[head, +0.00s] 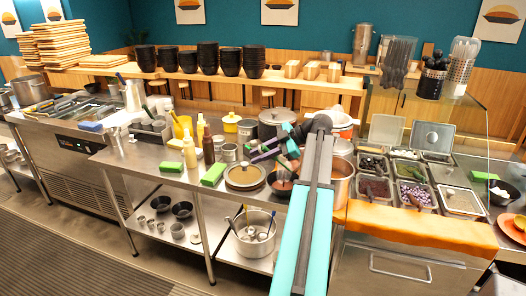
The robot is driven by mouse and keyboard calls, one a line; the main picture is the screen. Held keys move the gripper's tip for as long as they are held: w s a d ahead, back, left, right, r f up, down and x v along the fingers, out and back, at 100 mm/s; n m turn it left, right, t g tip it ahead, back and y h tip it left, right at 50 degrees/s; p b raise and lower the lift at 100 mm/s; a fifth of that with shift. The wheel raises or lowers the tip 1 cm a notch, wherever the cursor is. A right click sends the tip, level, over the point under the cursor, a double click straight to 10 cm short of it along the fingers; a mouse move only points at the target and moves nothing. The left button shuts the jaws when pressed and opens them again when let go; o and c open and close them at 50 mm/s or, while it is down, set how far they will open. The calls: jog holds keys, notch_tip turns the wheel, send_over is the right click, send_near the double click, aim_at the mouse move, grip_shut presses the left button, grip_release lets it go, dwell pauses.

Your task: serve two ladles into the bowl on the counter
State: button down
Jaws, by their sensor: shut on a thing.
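My gripper (273,153) is over the counter, left of the top of my teal arm, by the pots. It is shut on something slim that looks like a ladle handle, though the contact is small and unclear. Below it a dark brown, rounded shape (282,187) sits between the lidded pan and my arm; I cannot tell if it is a bowl or the ladle's cup. A steel pot (343,184) stands just right of my arm, partly hidden by it. A black bowl (499,197) with white pieces stands on the far right.
Stacked black bowls (207,58) line the back shelf.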

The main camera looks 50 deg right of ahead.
jog(key=w+a+f+n+g+h+b, duration=0.1)
jog(key=a+f+g+h+b, duration=0.1)
jog(key=f, duration=0.5)
jog(key=w+a+f+n+g+h+b, duration=0.1)
jog(key=w+a+f+g+h+b, duration=0.1)
jog(key=f+b, duration=0.5)
jog(key=shift+a+g+h, duration=0.3)
jog(key=shift+a+h, duration=0.3)
jog(key=shift+h, duration=0.5)
jog(key=shift+w, duration=0.1)
jog(key=shift+a, duration=0.1)
